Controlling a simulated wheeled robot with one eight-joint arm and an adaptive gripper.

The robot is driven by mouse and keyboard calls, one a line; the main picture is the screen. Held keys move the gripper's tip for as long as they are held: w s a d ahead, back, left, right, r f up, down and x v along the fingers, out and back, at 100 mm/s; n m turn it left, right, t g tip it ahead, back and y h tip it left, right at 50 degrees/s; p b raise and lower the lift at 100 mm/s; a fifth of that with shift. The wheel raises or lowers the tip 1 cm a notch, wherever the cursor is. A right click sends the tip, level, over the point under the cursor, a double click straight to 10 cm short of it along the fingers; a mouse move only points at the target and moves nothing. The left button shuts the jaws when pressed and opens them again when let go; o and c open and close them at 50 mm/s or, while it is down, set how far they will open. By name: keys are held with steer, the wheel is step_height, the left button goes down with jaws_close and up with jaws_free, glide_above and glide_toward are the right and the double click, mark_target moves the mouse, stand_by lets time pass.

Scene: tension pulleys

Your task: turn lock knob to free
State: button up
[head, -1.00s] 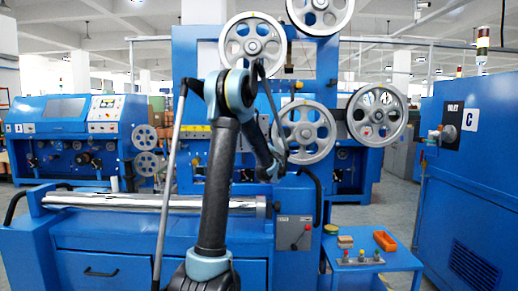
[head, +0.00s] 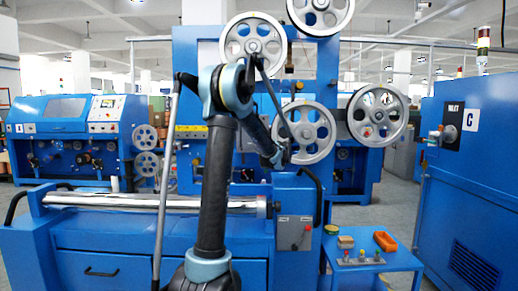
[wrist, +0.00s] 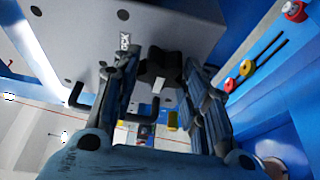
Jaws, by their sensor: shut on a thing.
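The black lobed lock knob (wrist: 160,68) stands out from a light grey plate (wrist: 85,25) in the wrist view. A small white mark shows on the knob's front. My gripper (wrist: 161,78) has one finger on each side of the knob and is shut on it. In the head view my gripper (head: 278,160) is small, just below the lower middle pulley wheel (head: 305,132). I cannot make out the knob in the head view.
A second grey wheel (head: 377,117) is at the right and another wheel (head: 254,40) is above. A blue side table (head: 375,262) holds several small items. Red and yellow knobs (wrist: 247,68) line the wrist view's right side.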

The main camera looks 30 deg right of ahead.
steer(key=shift+f, duration=0.1)
stand_by(0.3)
steer(key=o, duration=1.1)
steer(key=shift+c, duration=0.2)
steer(key=shift+s, duration=0.1)
steer(key=s+a, duration=0.2)
steer(key=s, duration=0.9)
steer(key=shift+s, duration=0.35)
